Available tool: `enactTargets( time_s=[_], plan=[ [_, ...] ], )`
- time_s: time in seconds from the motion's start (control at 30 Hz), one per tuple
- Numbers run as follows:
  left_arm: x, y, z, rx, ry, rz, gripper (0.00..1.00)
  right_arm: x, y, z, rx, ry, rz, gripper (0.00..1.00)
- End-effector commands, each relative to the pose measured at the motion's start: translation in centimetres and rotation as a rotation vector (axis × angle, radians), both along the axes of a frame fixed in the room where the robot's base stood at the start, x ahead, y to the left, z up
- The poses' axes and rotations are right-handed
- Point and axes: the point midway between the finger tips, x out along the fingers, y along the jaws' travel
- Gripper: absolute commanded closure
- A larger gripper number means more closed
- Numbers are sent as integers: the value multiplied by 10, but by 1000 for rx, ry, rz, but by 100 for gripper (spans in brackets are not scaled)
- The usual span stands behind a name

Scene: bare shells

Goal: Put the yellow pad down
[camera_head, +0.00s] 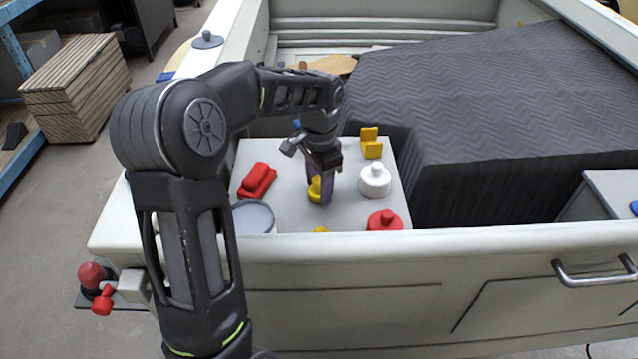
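The yellow pad (313,190) shows at the fingertips of my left gripper (319,188), over the white tabletop (285,212). The gripper points down and its fingers close about the pad, covering much of it. I cannot tell whether the pad's underside touches the tabletop. My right gripper is not in view.
Around it are a red block (257,180), a white knobbed pad (374,181), a red knobbed pad (384,221), a yellow block (371,143) and a grey round container (254,217). A dark quilted box (490,90) stands right. Bare tabletop shows between the things.

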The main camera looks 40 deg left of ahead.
Motion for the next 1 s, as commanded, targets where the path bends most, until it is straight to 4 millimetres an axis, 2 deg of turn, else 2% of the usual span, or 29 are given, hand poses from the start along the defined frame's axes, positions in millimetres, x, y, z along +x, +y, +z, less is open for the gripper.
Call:
enactTargets(
  time_s=[0.2, 0.57, 0.77, 1.0],
  plan=[
    [0, 0, 0, 0, 0, 0, 34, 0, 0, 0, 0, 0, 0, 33],
    [1, 0, 6, 0, -2, 0, 34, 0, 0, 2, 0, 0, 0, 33],
    [1, 0, 33, 1, -6, 0, 34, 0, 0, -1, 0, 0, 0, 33],
    [1, -2, 84, 1, -5, 0, 34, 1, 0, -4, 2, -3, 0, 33]
  ],
)
